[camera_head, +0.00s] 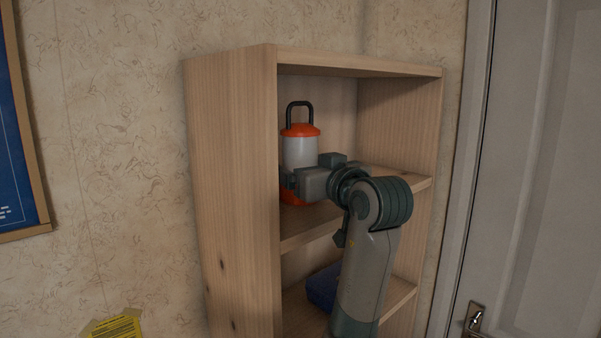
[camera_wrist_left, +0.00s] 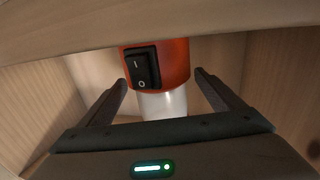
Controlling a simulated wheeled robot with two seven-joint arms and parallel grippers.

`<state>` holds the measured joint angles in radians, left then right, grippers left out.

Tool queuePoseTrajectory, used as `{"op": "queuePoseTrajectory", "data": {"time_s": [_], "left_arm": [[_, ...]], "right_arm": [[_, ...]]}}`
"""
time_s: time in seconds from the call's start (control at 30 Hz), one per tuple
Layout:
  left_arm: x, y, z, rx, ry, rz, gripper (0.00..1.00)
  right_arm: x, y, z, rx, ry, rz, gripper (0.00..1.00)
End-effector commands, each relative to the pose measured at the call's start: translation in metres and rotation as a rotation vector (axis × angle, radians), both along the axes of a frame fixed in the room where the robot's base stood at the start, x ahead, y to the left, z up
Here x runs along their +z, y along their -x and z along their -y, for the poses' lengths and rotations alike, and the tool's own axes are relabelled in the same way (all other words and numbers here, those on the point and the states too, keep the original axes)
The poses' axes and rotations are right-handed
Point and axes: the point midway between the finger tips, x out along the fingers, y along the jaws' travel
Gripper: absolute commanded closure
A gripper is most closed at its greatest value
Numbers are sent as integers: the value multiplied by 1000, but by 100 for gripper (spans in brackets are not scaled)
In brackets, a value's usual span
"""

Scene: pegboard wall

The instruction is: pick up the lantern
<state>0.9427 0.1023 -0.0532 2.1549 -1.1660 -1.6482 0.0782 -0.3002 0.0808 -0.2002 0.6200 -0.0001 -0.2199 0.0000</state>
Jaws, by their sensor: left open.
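The lantern (camera_head: 299,150) stands upright on the upper shelf of the wooden bookcase, near its left side wall. It has a black loop handle, an orange cap, a whitish body and an orange base. In the left wrist view the lantern (camera_wrist_left: 172,62) appears upside down, with a black rocker switch on its orange base. My left gripper (camera_head: 290,181) is at the lantern's lower body and hides part of it. In the wrist view the left gripper (camera_wrist_left: 162,84) is open, with one finger on each side of the lantern and visible gaps. My right gripper is not in view.
The bookcase (camera_head: 232,180) has a side wall close to the lantern's left and a top board above it. The shelf edge (camera_head: 305,237) runs below my gripper. A blue object (camera_head: 322,288) lies on the lower shelf. A white door (camera_head: 535,180) stands at right.

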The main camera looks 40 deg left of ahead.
Motion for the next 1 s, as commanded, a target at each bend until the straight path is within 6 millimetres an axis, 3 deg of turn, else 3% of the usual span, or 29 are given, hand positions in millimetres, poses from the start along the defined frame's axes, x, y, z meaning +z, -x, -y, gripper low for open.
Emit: {"op": "queuePoseTrajectory", "data": {"time_s": [0.27,0.6,1.0], "left_arm": [[0,0,0,0,0,0,13],[2,0,0,0,-3,3,86],[6,-2,-2,0,-2,3,86]], "right_arm": [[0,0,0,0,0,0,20],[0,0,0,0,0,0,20],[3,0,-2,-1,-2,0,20]]}}
